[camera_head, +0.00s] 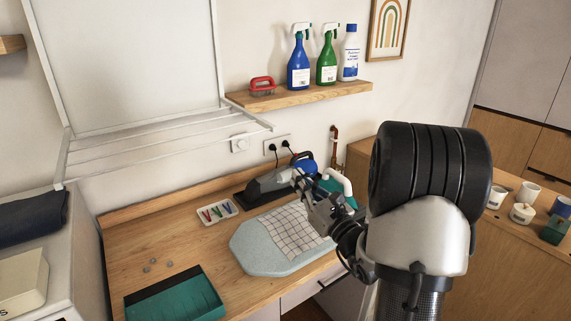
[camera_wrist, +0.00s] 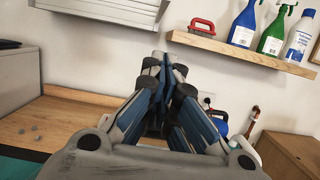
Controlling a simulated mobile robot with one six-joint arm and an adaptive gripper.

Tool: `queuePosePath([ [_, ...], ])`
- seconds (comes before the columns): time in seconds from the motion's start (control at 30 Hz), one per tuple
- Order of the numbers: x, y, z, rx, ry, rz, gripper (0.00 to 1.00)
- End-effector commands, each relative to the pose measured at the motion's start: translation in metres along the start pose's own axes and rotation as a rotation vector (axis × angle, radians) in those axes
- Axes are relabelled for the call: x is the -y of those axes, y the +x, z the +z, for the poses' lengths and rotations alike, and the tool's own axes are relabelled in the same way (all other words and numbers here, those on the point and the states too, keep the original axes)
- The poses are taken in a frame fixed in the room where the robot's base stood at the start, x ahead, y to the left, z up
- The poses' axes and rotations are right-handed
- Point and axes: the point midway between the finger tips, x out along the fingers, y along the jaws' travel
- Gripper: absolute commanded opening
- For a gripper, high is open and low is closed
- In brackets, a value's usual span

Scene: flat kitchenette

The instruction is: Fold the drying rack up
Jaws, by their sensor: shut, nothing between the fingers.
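The drying rack (camera_head: 158,146) is white and wall-mounted at the upper left in the head view. Its barred frame stands out from the wall below a large pale panel, sloping slightly down toward the front left. Part of the rack (camera_wrist: 112,10) also shows at the top left of the wrist view, cut off by the edge. My gripper (camera_head: 300,178) is over the counter, right of the rack and below its right end, apart from it. In the wrist view my gripper's fingers (camera_wrist: 165,62) are closed together with nothing between them.
A wooden shelf (camera_head: 300,95) with a red-handled brush (camera_head: 262,85) and several bottles is right of the rack. Below, the counter (camera_head: 180,248) holds a pale blue board (camera_head: 262,252) with checked cloth, a clothespin tray (camera_head: 219,212) and a teal tray (camera_head: 178,300).

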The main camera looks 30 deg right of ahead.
Motion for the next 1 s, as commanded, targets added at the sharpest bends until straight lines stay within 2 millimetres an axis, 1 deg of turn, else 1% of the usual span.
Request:
queuePosePath([
  [0.17,-0.003,0.032,0.000,0.002,-0.002,0.009,0.00],
  [0.4,-0.004,0.085,0.000,0.002,-0.003,0.009,0.00],
  [0.47,-0.004,0.096,0.000,0.002,-0.001,0.009,0.00],
  [0.5,-0.003,0.096,0.012,0.005,-0.005,0.006,0.00],
  [0.6,-0.003,0.098,0.026,0.003,-0.003,0.006,0.00],
  [0.7,-0.003,0.100,0.034,0.002,-0.003,0.006,0.00],
  [0.8,-0.003,0.101,0.038,0.000,-0.001,0.006,0.00],
  [1.0,-0.003,0.102,0.039,-0.001,-0.001,0.006,0.00],
])
